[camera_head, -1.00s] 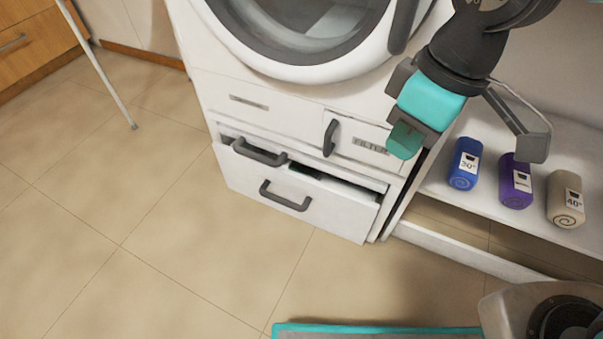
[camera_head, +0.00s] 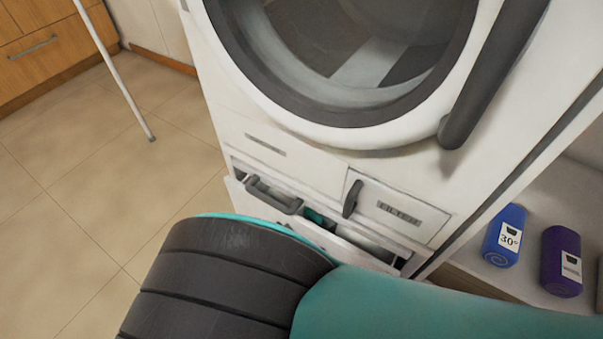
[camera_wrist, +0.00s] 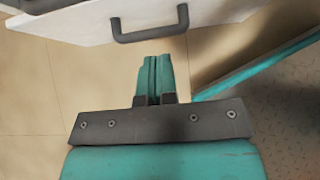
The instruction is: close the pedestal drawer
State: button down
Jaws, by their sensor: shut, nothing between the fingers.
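The pedestal drawer is a white drawer (camera_head: 345,246) low under the washing machine. It stands partly pulled out, with a strip of its inside showing and a small teal item (camera_head: 313,216) in it. My arm hides most of its front in the head view. In the wrist view the white drawer front (camera_wrist: 82,28) and its grey bar handle (camera_wrist: 150,34) are at the top. My gripper (camera_wrist: 154,66) is shut and empty, its teal fingers pointing at the front just below the handle. Whether they touch it I cannot tell.

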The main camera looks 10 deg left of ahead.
jog(key=b+x, duration=0.1)
jog(key=x, duration=0.2)
jog(key=r+b+x, duration=0.1)
jog(key=b+x, duration=0.1)
jog(key=x, duration=0.2)
jog(key=w+b+x, duration=0.1)
jog(key=x, duration=0.3)
jog(key=shift+w+d+b, duration=0.3)
jog(key=shift+d+b, duration=0.05)
jog(key=shift+b, duration=0.05)
jog(key=shift+w+d+r, duration=0.1)
jog(key=shift+w+d, duration=0.1)
jog(key=shift+w, duration=0.25)
jog(key=shift+w+d+r+p, duration=0.1)
jog(key=shift+w+d+p, duration=0.2)
jog(key=shift+w, duration=0.25)
jog(key=shift+w+d+p, duration=0.2)
jog(key=shift+w+p, duration=0.05)
jog(key=shift+w, duration=0.45)
